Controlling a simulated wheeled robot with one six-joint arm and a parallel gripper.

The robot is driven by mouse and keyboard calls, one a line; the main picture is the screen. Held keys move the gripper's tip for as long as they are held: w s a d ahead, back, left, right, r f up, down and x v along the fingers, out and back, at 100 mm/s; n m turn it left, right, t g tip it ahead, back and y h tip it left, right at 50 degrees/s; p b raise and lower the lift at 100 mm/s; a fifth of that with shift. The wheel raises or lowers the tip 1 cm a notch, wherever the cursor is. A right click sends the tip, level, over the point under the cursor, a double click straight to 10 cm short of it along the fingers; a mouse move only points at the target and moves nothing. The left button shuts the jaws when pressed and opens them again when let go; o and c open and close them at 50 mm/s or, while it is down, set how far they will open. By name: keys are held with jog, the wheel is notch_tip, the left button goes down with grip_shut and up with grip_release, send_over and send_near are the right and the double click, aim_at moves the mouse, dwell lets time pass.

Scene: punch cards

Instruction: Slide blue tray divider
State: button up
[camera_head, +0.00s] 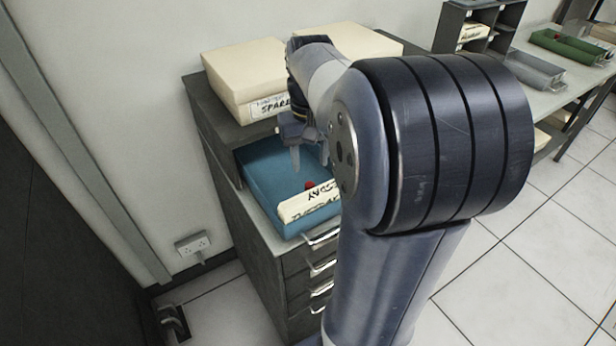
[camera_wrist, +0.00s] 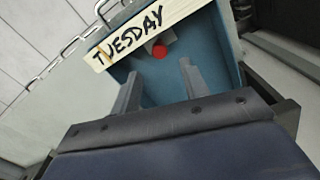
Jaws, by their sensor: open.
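The blue tray (camera_head: 266,178) sits in the open top level of a dark cabinet in the head view. A cream label (camera_head: 304,207) reading "TUESDAY" runs along its front. A small red knob (camera_head: 309,184) shows just behind the label; it also shows in the wrist view (camera_wrist: 159,51) on a greyish piece inside the tray (camera_wrist: 228,48). I cannot make out the divider's full shape. My gripper (camera_head: 310,160) is open and empty, pointing down over the tray. In the wrist view its fingers (camera_wrist: 161,75) are apart, with the knob ahead of the gap, not between them.
A cream box (camera_head: 243,72) labelled "SPARE" stands on the cabinet top behind my gripper, with another cream box (camera_head: 365,42) beside it. Drawer handles (camera_head: 322,263) stick out from the cabinet front. A bench (camera_head: 560,98) with trays is at the far right.

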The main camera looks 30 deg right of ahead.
aim_at(310, 183)
notch_tip(310, 183, down, 6)
jog(key=shift+f, duration=0.2)
grip_shut()
dwell(0.5)
